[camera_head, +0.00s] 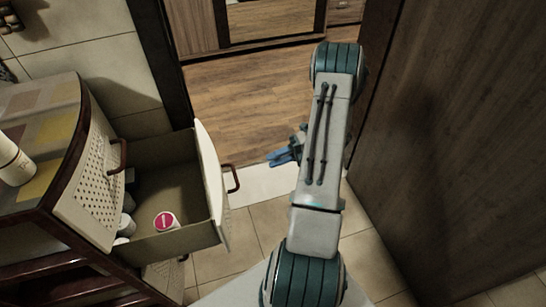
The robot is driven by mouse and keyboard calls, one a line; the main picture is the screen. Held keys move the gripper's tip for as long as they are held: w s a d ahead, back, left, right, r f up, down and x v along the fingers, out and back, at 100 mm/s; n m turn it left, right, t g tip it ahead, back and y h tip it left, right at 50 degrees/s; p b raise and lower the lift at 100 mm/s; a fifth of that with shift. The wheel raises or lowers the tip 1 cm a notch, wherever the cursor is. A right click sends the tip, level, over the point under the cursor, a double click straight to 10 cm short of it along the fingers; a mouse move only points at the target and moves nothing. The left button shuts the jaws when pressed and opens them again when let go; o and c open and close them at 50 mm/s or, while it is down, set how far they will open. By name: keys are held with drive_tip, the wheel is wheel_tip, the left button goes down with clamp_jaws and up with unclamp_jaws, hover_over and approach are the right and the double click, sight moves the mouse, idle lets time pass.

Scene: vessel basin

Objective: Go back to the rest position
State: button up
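My arm (324,150) reaches up through the middle of the head view, with its upper joint near the doorway. My gripper (284,155) shows as blue fingers sticking out to the left from behind the arm, right of the open drawer. It is small and partly hidden by the arm, so I cannot tell whether its fingers are apart. I see nothing clearly held in it. The gripper appears apart from the drawer handle (233,179).
A cabinet (92,190) stands at left with a drawer (170,240) pulled out. Inside are a red-lidded jar (166,222) and white containers (126,226). A white bottle (13,160) stands on top. A dark wooden panel (460,150) closes the right side. Wooden floor (255,80) lies beyond the doorway.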

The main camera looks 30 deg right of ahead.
drive_tip(key=s+a+r+m+h+p, duration=0.4)
drive_tip(key=a+r+m+h, duration=0.1)
drive_tip(key=r+m, duration=0.6)
drive_tip(key=s+a+r+m+h+p, duration=0.4)
drive_tip(key=a+r+m, duration=0.3)
drive_tip(key=r+m, duration=0.4)
drive_tip(key=s+a+r+m+g+h+p, duration=0.1)
drive_tip(key=s+a+r+m+h+p, duration=0.3)
drive_tip(key=r+m, duration=0.7)
wheel_tip(320, 180, up, 4)
drive_tip(key=a+h+p, duration=0.2)
drive_tip(key=shift+s+a+r, duration=0.15)
drive_tip(key=shift+a+r, duration=0.1)
drive_tip(key=shift+a, duration=0.05)
drive_tip(key=shift+a, duration=0.1)
